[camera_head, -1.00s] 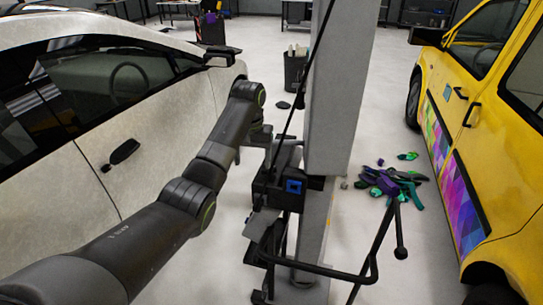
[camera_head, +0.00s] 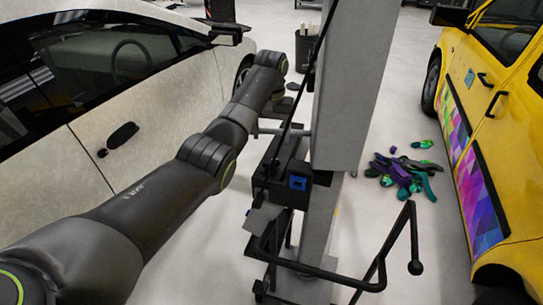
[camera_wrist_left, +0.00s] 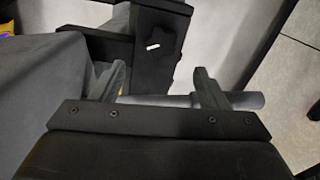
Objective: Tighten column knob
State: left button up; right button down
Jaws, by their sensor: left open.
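The grey column (camera_head: 352,90) stands upright right of centre in the head view, with a black bracket (camera_head: 276,188) on it. A thin grey bar (camera_head: 292,132) sticks out to the column's left. My left arm reaches in from the left to beside the column; its fingertips are hard to make out there. In the left wrist view my left gripper (camera_wrist_left: 163,82) is open, a finger on each side of a grey rod section (camera_wrist_left: 160,100). Beyond it is a black part (camera_wrist_left: 153,48) with a white mark. I cannot tell for sure which part is the knob. My right gripper is not in view.
A white car (camera_head: 180,100) stands close on the left, a yellow vehicle (camera_head: 490,110) on the right. A bent black bar (camera_head: 385,260) juts out low in front of the column. A colourful pile (camera_head: 402,172) lies on the floor between column and yellow vehicle.

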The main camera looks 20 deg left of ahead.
aim_at(271, 160)
pick_arm(q)
jog(key=f, duration=0.2)
jog(key=f+p, duration=0.1)
jog(key=shift+s+a+f, duration=0.1)
jog(key=shift+s+f, duration=0.1)
jog(key=shift+s, duration=0.05)
notch_tip(271, 160, down, 5)
jog(key=shift+f+p, duration=0.15)
jog(key=shift+p, duration=0.15)
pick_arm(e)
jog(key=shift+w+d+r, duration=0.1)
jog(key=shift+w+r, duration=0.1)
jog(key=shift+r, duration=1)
pick_arm(q)
jog(key=shift+c, duration=0.2)
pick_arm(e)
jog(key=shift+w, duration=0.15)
pick_arm(q)
jog(key=c, duration=0.9)
jog(key=shift+c, duration=0.2)
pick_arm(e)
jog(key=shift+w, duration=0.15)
